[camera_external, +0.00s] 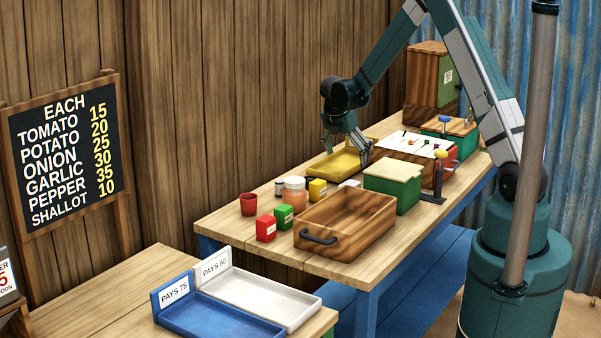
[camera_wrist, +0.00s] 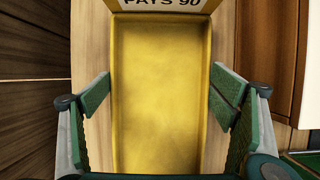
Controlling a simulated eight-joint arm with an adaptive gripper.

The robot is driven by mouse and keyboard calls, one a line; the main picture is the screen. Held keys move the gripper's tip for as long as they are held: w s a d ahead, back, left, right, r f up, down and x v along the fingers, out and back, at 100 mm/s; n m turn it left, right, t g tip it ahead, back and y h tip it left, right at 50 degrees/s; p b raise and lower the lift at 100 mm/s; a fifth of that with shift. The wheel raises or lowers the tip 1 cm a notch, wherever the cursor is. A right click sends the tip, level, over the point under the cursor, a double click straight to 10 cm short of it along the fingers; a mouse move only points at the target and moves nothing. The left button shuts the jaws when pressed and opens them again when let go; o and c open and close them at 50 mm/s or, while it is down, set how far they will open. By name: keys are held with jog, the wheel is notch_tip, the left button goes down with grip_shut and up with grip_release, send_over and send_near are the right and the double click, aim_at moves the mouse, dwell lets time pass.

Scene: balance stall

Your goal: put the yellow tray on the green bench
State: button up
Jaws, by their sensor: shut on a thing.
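The yellow tray (camera_external: 333,165) is at the far part of the long wooden-topped table, near the plank wall. In the wrist view the tray (camera_wrist: 160,95) lies lengthwise between my fingers, with a "PAYS 90" label at its far end. My gripper (camera_external: 347,148) is over the tray and shut on it, with a green pad at each side in the wrist view (camera_wrist: 165,105). I cannot tell whether the tray touches the tabletop. The bench at the lower left (camera_external: 110,290) has a wooden top and a bit of green below its right corner; the rest is cut off.
The bench holds a blue tray (camera_external: 215,320) and a white tray (camera_external: 265,300), with bare top to their left. On the long table stand a wooden crate (camera_external: 345,225), a green box (camera_external: 392,187), a jar (camera_external: 294,190), a red cup (camera_external: 248,204) and small coloured boxes.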

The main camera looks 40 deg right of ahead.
aim_at(373, 147)
jog(key=shift+f, duration=0.35)
jog(key=o, duration=1.1)
jog(key=shift+o, duration=0.2)
jog(key=shift+r, duration=0.2)
jog(key=v, duration=1.2)
jog(key=shift+p, duration=0.45)
